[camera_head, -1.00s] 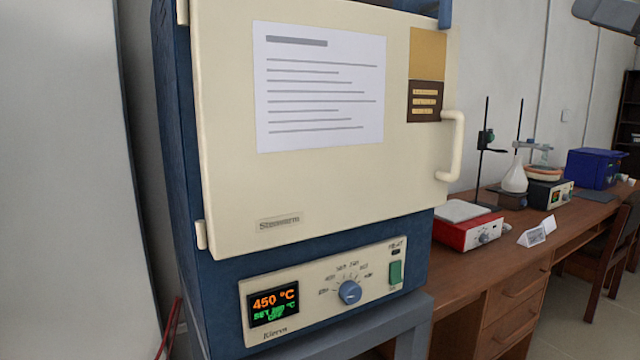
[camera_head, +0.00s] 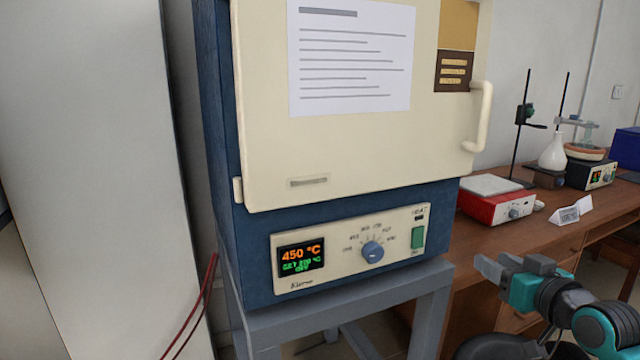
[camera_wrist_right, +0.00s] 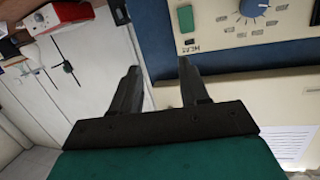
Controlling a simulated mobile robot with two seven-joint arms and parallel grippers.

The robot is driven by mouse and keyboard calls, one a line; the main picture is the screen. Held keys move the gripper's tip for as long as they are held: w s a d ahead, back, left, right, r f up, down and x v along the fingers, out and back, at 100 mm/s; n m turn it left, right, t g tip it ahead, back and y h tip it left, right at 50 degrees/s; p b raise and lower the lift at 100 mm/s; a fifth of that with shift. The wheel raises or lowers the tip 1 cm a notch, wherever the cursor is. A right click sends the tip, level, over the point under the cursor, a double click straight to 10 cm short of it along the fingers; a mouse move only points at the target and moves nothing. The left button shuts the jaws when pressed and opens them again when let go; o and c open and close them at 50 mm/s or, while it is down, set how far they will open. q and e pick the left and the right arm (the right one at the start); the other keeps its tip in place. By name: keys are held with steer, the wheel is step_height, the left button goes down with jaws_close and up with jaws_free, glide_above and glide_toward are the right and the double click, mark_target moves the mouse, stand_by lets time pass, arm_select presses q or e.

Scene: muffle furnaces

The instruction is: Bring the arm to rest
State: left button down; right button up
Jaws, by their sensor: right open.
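My right gripper (camera_head: 490,268) is in the lower right of the head view, in front of the desk and to the right of the furnace's stand. In the right wrist view its two dark fingers (camera_wrist_right: 160,90) stand apart with nothing between them. The muffle furnace (camera_head: 262,240) is blue with a cream door (camera_head: 380,150) that is shut. Its display (camera_head: 300,258) reads 450 °C in orange above smaller green text. A blue knob (camera_head: 373,252) and a green switch (camera_head: 418,238) are on its panel. My left gripper is not in view.
The furnace stands on a grey metal stand (camera_head: 345,292). The wooden desk (camera_head: 540,235) to its right holds a red hotplate (camera_head: 495,205), a white folded card (camera_head: 571,211), a retort stand (camera_head: 517,130) and a flask (camera_head: 553,152). Red cables (camera_head: 205,290) hang left of the stand.

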steer(key=s+a+f+g, duration=0.1)
steer(key=s+a+f, duration=0.3)
steer(key=f, duration=0.5)
steer(key=s+a+f+g, duration=0.25)
steer(key=s+f, duration=0.35)
steer(key=f, duration=0.3)
steer(key=s+a+f, duration=0.4)
steer(key=s+f, duration=0.1)
steer(key=s, duration=0.2)
steer(key=s+a+f+n+g+h, duration=0.1)
steer(key=s+a+f, duration=0.3)
steer(key=s, duration=0.4)
steer(key=shift+s+f+p, duration=0.15)
steer(key=shift+f+p, duration=0.15)
steer(key=shift+f, duration=0.55)
steer(key=shift+g, duration=0.25)
